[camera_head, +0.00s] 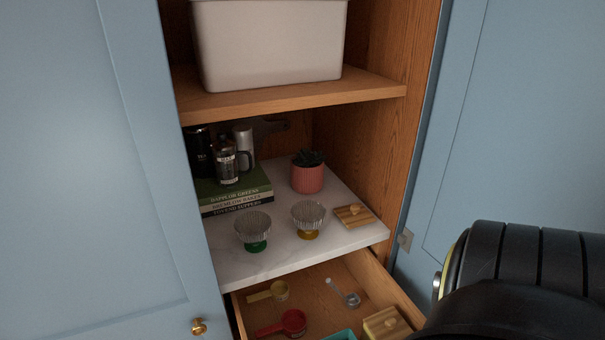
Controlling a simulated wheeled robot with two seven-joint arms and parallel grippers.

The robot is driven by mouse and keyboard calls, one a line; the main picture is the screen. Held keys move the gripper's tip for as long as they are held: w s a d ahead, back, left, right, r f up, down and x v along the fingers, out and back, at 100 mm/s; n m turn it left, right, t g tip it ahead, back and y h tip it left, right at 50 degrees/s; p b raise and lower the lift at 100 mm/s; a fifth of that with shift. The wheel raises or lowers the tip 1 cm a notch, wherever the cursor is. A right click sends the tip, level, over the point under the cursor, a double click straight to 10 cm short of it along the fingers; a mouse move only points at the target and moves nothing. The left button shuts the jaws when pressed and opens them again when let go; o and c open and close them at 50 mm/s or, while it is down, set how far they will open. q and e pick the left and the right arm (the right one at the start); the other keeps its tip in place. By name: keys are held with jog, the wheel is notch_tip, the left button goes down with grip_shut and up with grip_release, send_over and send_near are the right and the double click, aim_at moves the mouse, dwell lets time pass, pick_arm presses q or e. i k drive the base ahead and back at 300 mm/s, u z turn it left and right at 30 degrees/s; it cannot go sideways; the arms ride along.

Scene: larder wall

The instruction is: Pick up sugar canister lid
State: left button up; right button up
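A square wooden lid with a small knob (353,215) lies on the right front of the white marble shelf. A second wooden lid (387,325) shows at the right front of the open drawer, cut off by the bottom edge, with something pale yellow beneath it. No lettering shows which of them is the sugar canister's. Neither of my grippers is in view. A black part of my own arm fills the lower right corner and hides what is behind it.
Two ribbed pieces, on green (254,231) and yellow (308,218) bases, stand left of the shelf lid. Behind are a potted succulent (308,177) and books (237,200) under a glass press (227,163). The drawer (320,285) holds measuring scoops. A blue door (90,180) stands left.

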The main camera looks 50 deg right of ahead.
aim_at(353, 216)
jog(key=i, duration=0.3)
jog(key=z, duration=2.6)
jog(key=k, duration=0.35)
jog(key=u, duration=0.1)
